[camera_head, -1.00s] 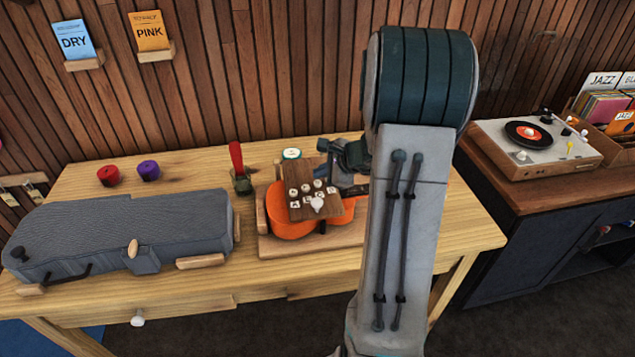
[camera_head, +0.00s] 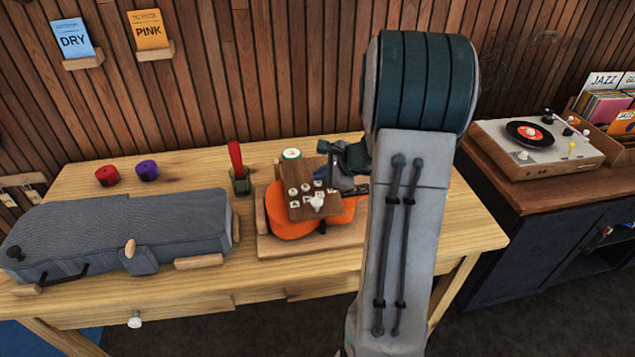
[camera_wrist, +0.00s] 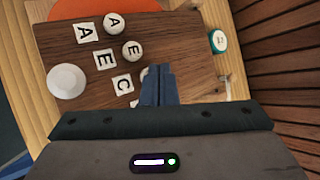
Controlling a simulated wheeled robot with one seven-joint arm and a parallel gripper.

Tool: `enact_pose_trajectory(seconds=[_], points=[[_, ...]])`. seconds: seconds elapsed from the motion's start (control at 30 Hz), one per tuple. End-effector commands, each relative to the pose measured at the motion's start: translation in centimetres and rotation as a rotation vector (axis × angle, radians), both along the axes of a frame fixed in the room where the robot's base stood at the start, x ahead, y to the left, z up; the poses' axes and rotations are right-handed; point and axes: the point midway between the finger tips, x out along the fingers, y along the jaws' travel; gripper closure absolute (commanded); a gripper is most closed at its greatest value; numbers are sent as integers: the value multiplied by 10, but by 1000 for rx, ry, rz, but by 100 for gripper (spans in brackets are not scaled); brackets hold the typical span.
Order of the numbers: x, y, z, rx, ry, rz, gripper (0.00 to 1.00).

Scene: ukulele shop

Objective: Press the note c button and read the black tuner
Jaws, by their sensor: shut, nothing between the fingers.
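A brown wooden board (camera_head: 328,209) with white lettered tiles and round buttons lies over an orange ukulele (camera_head: 285,222). In the wrist view the board (camera_wrist: 185,40) shows tiles A, E and C (camera_wrist: 123,84), with round buttons beside them. The button beside the C tile (camera_wrist: 144,73) is mostly hidden by my fingers. My gripper (camera_wrist: 158,72) is shut and empty, its tips over or at that button. I cannot tell whether they touch it. My gripper is also over the board in the head view (camera_head: 326,178). I cannot make out a black tuner.
A white knob (camera_wrist: 67,80) stands on the board. A teal-rimmed round item (camera_head: 291,154) and a red-handled tool (camera_head: 236,155) are behind it. A grey case (camera_head: 120,230) fills the workbench's left side. Red (camera_head: 107,176) and purple (camera_head: 147,170) rolls lie behind the case.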

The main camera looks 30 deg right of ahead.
Motion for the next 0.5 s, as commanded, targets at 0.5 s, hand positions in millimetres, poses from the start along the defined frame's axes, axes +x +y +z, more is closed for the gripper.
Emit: enact_pose_trajectory(seconds=[0.5], points=[[0, 0, -6, 0, 0, 0, 100]])
